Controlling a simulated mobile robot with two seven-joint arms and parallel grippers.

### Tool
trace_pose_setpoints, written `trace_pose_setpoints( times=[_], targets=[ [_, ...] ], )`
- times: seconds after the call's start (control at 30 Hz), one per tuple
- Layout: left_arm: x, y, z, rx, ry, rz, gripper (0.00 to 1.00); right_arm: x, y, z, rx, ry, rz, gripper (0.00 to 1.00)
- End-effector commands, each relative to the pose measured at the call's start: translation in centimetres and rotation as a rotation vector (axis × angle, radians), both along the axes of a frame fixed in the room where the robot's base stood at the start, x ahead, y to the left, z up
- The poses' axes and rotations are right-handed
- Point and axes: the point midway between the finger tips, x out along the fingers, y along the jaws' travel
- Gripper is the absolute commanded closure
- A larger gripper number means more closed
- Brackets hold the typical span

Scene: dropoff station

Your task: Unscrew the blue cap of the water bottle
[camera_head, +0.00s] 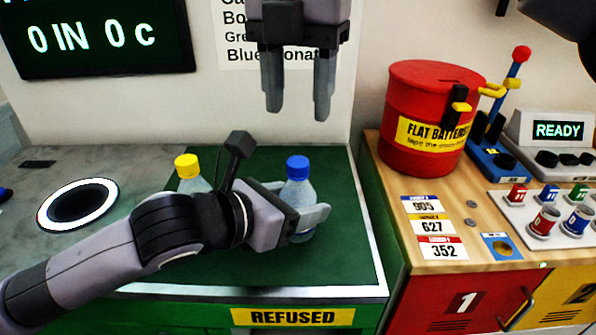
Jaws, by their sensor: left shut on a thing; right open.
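The water bottle (299,190) with the blue cap (298,166) stands upright on the green mat (340,250). The cap sits on the bottle's top. My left gripper (312,218) is shut on the bottle's body, below the cap, and its fingers hide part of the bottle. My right gripper (298,90) hangs above with its fingers pointing down, open and empty. It is over the blue cap, clearly apart from it.
A yellow-capped bottle (190,172) stands to the left, partly hidden by my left arm. A dark hole with a white ring (107,190) is at the far left. A red drum (426,100) and a panel of small coloured cups (546,220) are on the right counter.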

Motion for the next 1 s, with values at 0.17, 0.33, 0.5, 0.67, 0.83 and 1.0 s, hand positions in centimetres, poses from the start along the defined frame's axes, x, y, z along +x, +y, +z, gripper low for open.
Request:
trace_pose_setpoints(
  times=[0.17, 0.33, 0.5, 0.67, 0.83, 1.0],
  targets=[
    [0.0, 0.0, 0.0, 0.000, 0.000, 0.000, 1.00, 0.0, 0.0, 0.0, 0.000, 0.000, -0.069, 0.49],
    [0.0, 0.0, 0.0, 0.000, 0.000, 0.000, 1.00, 0.0, 0.0, 0.0, 0.000, -0.001, -0.277, 0.49],
    [0.0, 0.0, 0.0, 0.000, 0.000, 0.000, 1.00, 0.0, 0.0, 0.0, 0.000, -0.001, -0.516, 0.49],
    [0.0, 0.0, 0.0, 0.000, 0.000, 0.000, 1.00, 0.0, 0.0, 0.0, 0.000, -0.001, -0.687, 0.49],
    [0.0, 0.0, 0.0, 0.000, 0.000, 0.000, 1.00, 0.0, 0.0, -0.1, -0.001, 0.000, -0.775, 0.49],
    [0.0, 0.0, 0.0, 0.000, 0.000, 0.000, 1.00, 0.0, 0.0, -1.6, -0.003, 0.000, -0.788, 0.49]
  ],
)
